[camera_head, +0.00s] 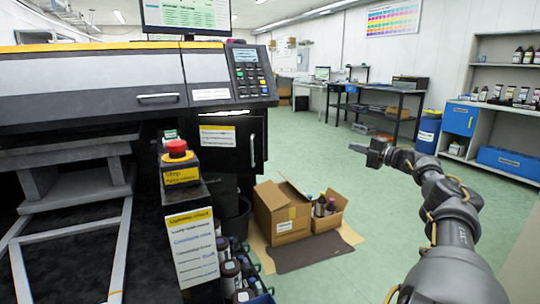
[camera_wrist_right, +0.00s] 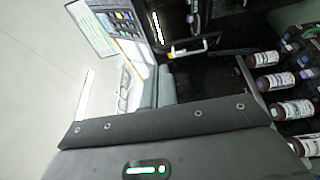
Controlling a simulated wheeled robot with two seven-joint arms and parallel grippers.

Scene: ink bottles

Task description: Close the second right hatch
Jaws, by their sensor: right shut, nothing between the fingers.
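The printer's black hatch (camera_head: 228,152) sits below the control panel, with a yellow-and-white label and an upright white handle (camera_head: 252,150) near its right edge. I cannot tell for certain how far it stands open. A light handle on a dark panel also shows in the right wrist view (camera_wrist_right: 190,47), turned sideways. A grey upper cover (camera_head: 130,90) with its own handle is to the left. My right gripper (camera_head: 371,152) is shut and empty, raised over the floor to the right of the hatch and well apart from it. My left gripper is out of view.
An open cardboard box (camera_head: 282,212) with bottles beside it stands on the floor before the printer. A red emergency button (camera_head: 176,149) tops a post at left. Several ink bottles (camera_head: 228,270) stand beside the post. A blue drum (camera_head: 428,132) and shelves are at right.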

